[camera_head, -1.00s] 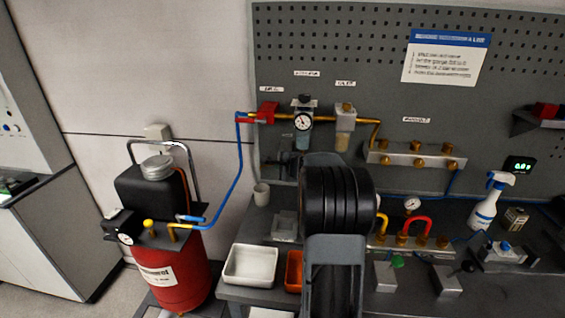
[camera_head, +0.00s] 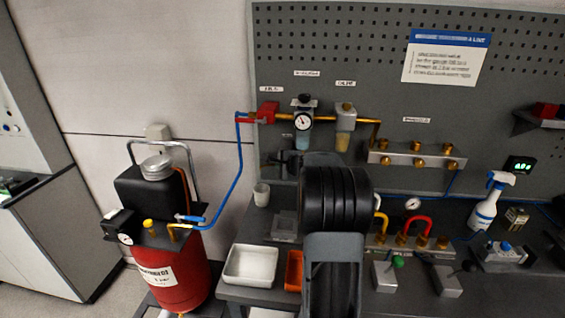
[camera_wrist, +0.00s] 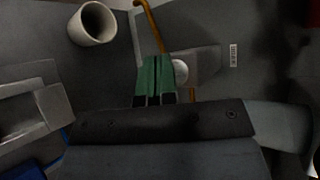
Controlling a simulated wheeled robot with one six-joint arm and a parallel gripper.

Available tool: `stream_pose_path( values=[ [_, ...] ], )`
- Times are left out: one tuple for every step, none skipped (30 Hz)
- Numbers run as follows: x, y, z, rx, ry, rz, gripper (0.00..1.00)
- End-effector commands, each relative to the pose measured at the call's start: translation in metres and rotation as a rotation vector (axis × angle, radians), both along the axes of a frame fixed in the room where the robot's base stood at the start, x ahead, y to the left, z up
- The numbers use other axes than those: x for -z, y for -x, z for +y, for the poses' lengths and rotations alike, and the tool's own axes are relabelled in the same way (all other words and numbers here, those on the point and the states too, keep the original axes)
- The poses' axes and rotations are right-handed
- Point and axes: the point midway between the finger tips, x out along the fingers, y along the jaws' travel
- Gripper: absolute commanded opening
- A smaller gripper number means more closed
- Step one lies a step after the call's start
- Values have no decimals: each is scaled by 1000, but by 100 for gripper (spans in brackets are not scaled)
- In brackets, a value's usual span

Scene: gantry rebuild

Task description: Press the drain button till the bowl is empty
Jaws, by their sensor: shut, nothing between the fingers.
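The clear bluish bowl (camera_head: 302,140) hangs under the round gauge (camera_head: 303,121) on the pegboard's air line. Its lower end is close above my dark wrist, and the drain button under it cannot be made out. How much liquid is in the bowl is too small to tell. My gripper shows in the wrist view (camera_wrist: 155,78) with its green fingers closed together and nothing between them. A pale round thing (camera_wrist: 181,72) shows just right of the fingers; I cannot tell whether it is the button or whether they touch.
A second bowl with yellowish liquid (camera_head: 342,142) hangs to the right. A white cup (camera_head: 261,194), a white tray (camera_head: 249,265) and an orange tray (camera_head: 294,270) are on the bench. A red tank (camera_head: 175,275) stands left. A spray bottle (camera_head: 484,210) stands right.

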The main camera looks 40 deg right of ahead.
Motion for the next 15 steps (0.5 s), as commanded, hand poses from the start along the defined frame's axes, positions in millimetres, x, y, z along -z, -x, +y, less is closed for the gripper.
stream_pose_path(
  values=[
    [0,0,0,0,0,0,0],
    [0,-1,-1,0,0,0,0],
    [0,-1,-1,0,0,0,0],
    [0,-1,-1,0,0,0,0],
    [0,-2,-2,0,0,0,0],
    [0,-2,-2,0,0,0,0],
    [0,-2,-2,0,0,0,0],
    [0,-2,-2,0,0,-1,0],
    [0,-3,-3,0,0,-1,0],
    [0,-3,-3,0,0,-1,0],
    [0,-3,-3,0,0,-1,0],
    [0,-4,-4,0,0,0,0],
    [0,-4,-4,0,0,0,0],
    [0,-4,-4,0,0,0,0],
    [0,-4,-4,0,0,0,0]
  ],
)
